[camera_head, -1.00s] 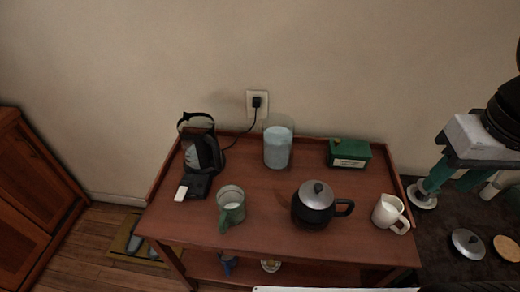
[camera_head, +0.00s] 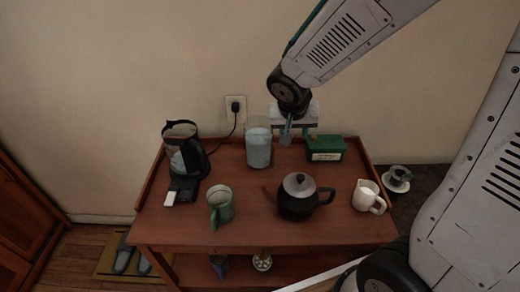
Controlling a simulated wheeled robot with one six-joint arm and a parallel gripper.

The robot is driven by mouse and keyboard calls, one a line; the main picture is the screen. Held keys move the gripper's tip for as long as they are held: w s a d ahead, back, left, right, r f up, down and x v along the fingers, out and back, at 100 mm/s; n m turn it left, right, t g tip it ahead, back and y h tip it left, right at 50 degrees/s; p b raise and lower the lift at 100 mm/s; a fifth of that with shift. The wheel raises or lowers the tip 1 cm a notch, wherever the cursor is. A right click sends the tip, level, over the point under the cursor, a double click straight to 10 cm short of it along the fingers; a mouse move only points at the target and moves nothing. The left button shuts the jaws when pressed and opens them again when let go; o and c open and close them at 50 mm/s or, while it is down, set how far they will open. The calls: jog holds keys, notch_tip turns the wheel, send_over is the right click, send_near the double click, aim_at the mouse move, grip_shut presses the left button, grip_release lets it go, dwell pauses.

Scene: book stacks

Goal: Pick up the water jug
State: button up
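A clear glass jug (camera_head: 258,150) with pale bluish contents stands upright at the back middle of the wooden table (camera_head: 240,185); it looks like the water jug. My gripper (camera_head: 295,130) points down just right of the jug, above the back of the table. Its teal fingers appear apart with nothing between them, though the view of them is small and partly dark. I see no clear contact with the jug.
A green box (camera_head: 325,148) is close right of my gripper. The wall and a plugged socket (camera_head: 236,106) are behind.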

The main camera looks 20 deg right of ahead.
aim_at(272, 152)
jog(key=shift+y, duration=0.5)
jog(key=w+a+f, duration=0.1)
jog(key=f, duration=0.2)
jog(key=w+a+f, duration=0.1)
jog(key=w+f, duration=0.1)
jog(key=f, duration=0.1)
jog(key=w+a+f, duration=0.1)
jog(key=f, duration=0.2)
jog(key=shift+w+a+f, duration=0.15)
jog(key=shift+w+a, duration=0.2)
jog(key=shift+w, duration=0.05)
jog(key=shift+w+x, duration=0.15)
jog(key=shift+x, duration=1.3)
jog(key=shift+w+x, duration=0.1)
jog(key=shift+x, duration=1.3)
grip_shut()
jog(key=shift+t, duration=0.3)
